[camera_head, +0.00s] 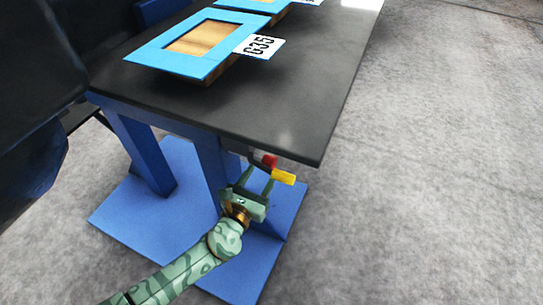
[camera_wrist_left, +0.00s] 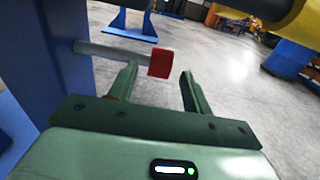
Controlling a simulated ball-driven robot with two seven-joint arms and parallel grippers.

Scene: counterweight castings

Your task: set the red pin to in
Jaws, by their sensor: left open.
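The red pin (camera_head: 269,160) shows under the front edge of the dark table in the head view. In the left wrist view the red block end of the pin (camera_wrist_left: 160,63) sits on a grey rod (camera_wrist_left: 105,50) that sticks out from a blue post. My left gripper (camera_head: 262,181) is green and open, just below the table edge. In the left wrist view its two fingers stand on either side of the red end, which appears between or just beyond the tips; I cannot tell if they touch. My right gripper is not in view.
A yellow-ended part (camera_head: 284,177) is close beside the red pin; a yellow cylinder (camera_wrist_left: 297,22) shows at upper right in the wrist view. The dark tabletop (camera_head: 270,105) overhangs my gripper. A blue leg (camera_head: 210,165) stands to the left. The grey floor at right is clear.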

